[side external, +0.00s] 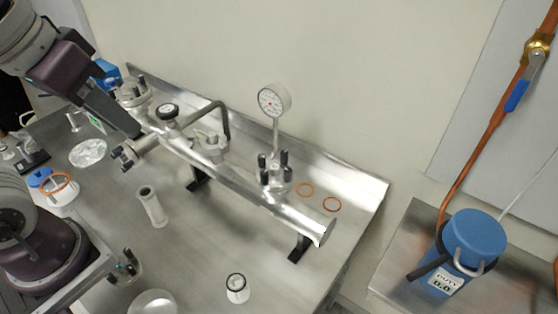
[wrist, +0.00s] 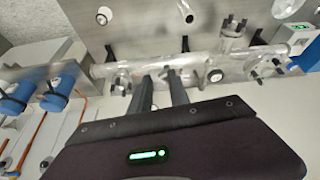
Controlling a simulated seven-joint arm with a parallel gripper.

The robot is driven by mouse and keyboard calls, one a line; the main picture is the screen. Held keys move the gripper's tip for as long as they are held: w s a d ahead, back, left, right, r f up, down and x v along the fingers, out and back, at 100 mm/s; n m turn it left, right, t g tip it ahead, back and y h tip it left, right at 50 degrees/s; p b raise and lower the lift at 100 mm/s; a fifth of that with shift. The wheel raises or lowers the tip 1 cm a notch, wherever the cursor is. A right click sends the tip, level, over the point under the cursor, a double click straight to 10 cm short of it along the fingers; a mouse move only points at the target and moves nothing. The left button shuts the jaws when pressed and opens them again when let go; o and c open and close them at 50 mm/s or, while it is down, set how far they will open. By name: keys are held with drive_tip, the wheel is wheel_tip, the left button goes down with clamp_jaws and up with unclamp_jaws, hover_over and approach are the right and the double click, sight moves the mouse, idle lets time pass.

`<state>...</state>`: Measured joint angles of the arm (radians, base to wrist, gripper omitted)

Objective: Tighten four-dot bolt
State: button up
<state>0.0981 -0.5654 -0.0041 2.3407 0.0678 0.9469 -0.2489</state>
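A steel vacuum pipe (side external: 240,182) lies across the bench and carries several clamped flanges with dark bolts. One flange (side external: 274,178) sits under the dial gauge (side external: 274,100); others are at the upper left (side external: 131,90), left end (side external: 123,158) and middle (side external: 210,146). Dots on the bolts are too small to read, so I cannot tell which is the four-dot bolt. My gripper (side external: 134,130) hangs over the pipe's left part in the side view. In the wrist view its two fingers (wrist: 159,76) are apart with nothing between them, and the pipe (wrist: 150,62) lies beyond their tips.
A loose tube (side external: 153,206), a small white cup (side external: 237,289) and a foil disc (side external: 88,152) are on the bench. A blue-lidded dewar (side external: 472,245) stands on a separate table at right. The bench front is partly clear.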

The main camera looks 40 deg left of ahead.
drive_tip(key=w+d+n+g+y, duration=0.1)
drive_tip(key=w+d+n, duration=0.3)
drive_tip(key=w, duration=0.6)
drive_tip(key=n+y, duration=0.2)
drive_tip(key=n, duration=0.1)
approach(284, 153)
drive_tip(key=w+f, duration=0.1)
drive_tip(key=shift+n+g, duration=0.3)
drive_tip(key=x, duration=0.7)
drive_tip(key=shift+a+f, duration=0.25)
drive_tip(key=shift+f, duration=0.05)
drive_tip(key=shift+c, duration=0.4)
clamp_jaws()
